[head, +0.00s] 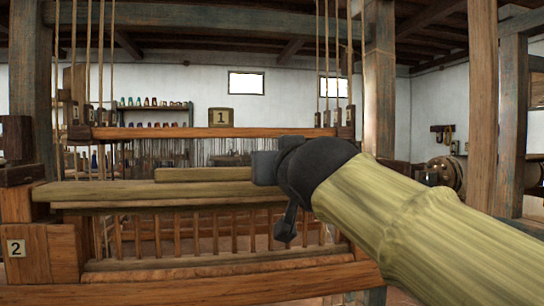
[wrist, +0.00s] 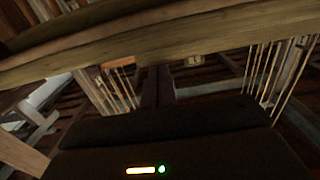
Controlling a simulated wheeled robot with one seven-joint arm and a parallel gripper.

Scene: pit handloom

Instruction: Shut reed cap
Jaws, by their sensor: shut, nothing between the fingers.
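The reed cap is most likely the long pale wooden beam (head: 120,190) across the top of the slatted reed frame (head: 200,236) in the head view. A shorter pale bar (head: 203,174) lies just above and behind it; I cannot tell whether they are one piece. My dark gripper (head: 264,168) is at the right end of the shorter bar, overlapping it in the picture; contact is unclear. In the wrist view a pale beam (wrist: 220,30) crosses the top, in front of the dark fingers (wrist: 157,86). The fingers are shut and empty. My wrist hides the beam's right part.
A wooden crossbeam with a plate marked 1 (head: 221,117) stands behind, with hanging cords. A block marked 2 (head: 16,248) is at the lower left. Thick posts (head: 379,80) rise at both sides. A shelf of coloured spools (head: 153,106) is at the back wall.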

